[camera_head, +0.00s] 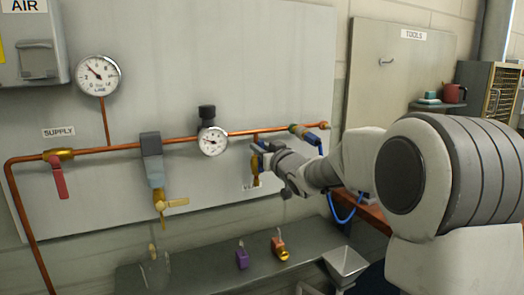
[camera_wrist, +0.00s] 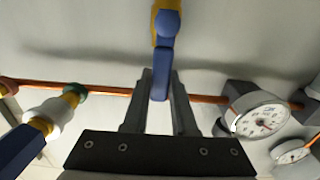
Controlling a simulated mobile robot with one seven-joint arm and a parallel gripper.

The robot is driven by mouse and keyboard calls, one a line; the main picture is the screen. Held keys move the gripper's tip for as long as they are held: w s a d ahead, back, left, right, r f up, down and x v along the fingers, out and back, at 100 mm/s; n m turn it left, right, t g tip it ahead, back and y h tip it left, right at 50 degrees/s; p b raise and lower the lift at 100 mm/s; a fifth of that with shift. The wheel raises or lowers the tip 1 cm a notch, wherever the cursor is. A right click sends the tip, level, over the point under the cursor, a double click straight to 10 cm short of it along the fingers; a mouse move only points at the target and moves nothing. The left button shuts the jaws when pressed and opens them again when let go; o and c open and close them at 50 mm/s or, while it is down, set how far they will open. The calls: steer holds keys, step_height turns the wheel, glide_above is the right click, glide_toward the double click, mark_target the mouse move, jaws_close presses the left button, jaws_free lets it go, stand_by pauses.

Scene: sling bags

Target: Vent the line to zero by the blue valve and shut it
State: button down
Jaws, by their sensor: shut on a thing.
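In the head view the brass valve body (camera_head: 256,168) shows, but my gripper mostly hides the handle. The line gauge (camera_head: 98,76) has its needle pointing up and left, off the low end. A second gauge (camera_head: 212,141) sits on the regulator; its needle points left.
A red supply handle (camera_head: 59,178) hangs at left, a yellow drain cock (camera_head: 161,204) under the filter.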

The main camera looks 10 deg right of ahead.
steer(key=c, duration=0.7)
jaws_free()
steer(key=shift+s, duration=0.1)
steer(key=p+v, duration=0.2)
steer(key=v, duration=1.5)
steer(key=shift+s, duration=0.15)
steer(key=shift+d, duration=0.1)
